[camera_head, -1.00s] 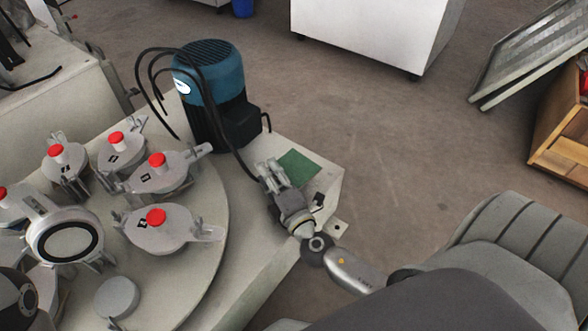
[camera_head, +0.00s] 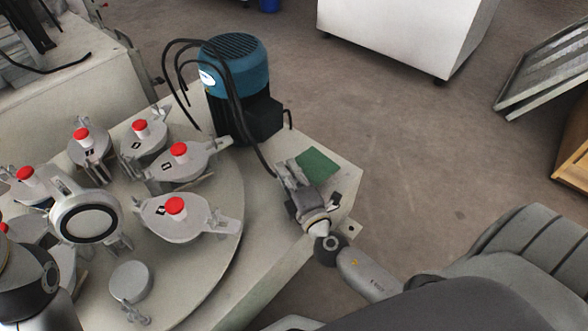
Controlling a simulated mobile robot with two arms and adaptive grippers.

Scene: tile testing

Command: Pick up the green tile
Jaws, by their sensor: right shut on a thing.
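The green tile (camera_head: 320,163) is a flat dark-green piece at the far right corner of the pale machine table (camera_head: 268,258). My right gripper (camera_head: 288,168) reaches in from the lower right, at the tile's left edge. It is shut on the tile, though the fingers hide the exact contact. The tile looks flat and close to the tabletop; I cannot tell whether any gap lies under it.
A blue motor (camera_head: 235,68) with black hoses stands just behind and left of the tile. A round turntable (camera_head: 222,235) carries several grey fixtures with red knobs (camera_head: 176,205) to the left. A white cabinet (camera_head: 400,35) stands behind. Floor beyond the table corner is clear.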

